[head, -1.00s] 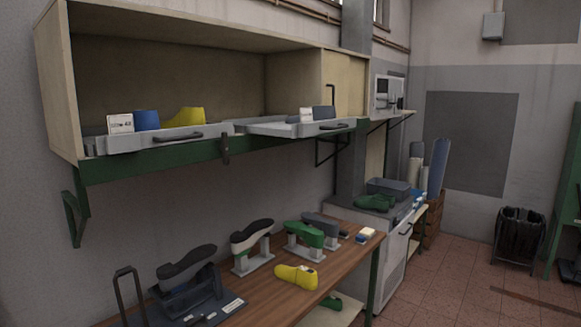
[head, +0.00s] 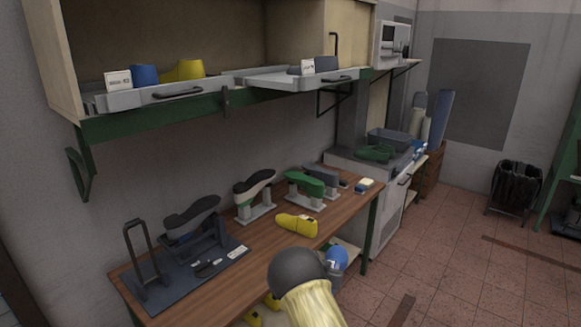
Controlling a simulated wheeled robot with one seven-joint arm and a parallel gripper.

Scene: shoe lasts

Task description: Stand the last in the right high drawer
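The right high drawer (head: 265,80) is a shallow grey tray pulled out from the wall cabinet, with a dark handle in front. A white label card (head: 307,67) and a dark grey last-like shape (head: 326,63) are at its right side; its left part looks bare. A yellow last (head: 296,224) lies on the wooden bench below. Which last the task means is not clear. Part of my arm shows at the bottom centre, in front of the bench edge. My gripper's fingers do not show.
The left drawer (head: 160,97) holds a white card, a blue piece and a yellow last. The bench (head: 215,282) carries a black frame and several stands with black, green and grey lasts. Yellow shapes show below the bench. Open tiled floor lies to the right.

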